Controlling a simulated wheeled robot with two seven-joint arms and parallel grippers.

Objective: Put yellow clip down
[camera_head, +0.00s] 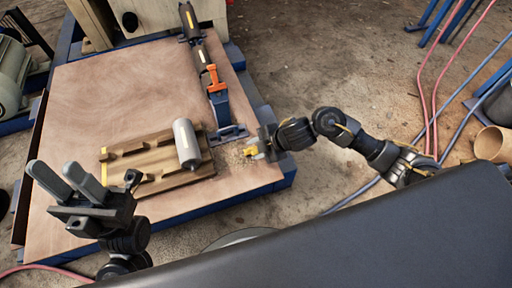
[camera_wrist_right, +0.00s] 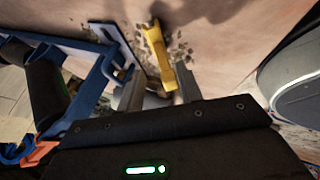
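The yellow clip (camera_wrist_right: 160,50) shows in the right wrist view, its near end between the fingers of my right gripper (camera_wrist_right: 160,90) and its far end reaching over the board. A gap shows between the left finger and the clip; the right finger is close beside it. In the head view the clip (camera_head: 250,151) is at the tip of my right gripper (camera_head: 262,147), low over the right part of the wooden board. Whether the clip rests fully on the board is hard to tell. My left gripper (camera_head: 66,178) is open and empty at the lower left.
The wooden board (camera_head: 110,80) lies on a blue frame. A wooden fixture (camera_head: 150,168) with a grey cylinder (camera_head: 187,144) is left of the clip. A blue tool with an orange clamp (camera_head: 216,84) stands behind. Dark crumbs (camera_wrist_right: 185,50) lie around the clip.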

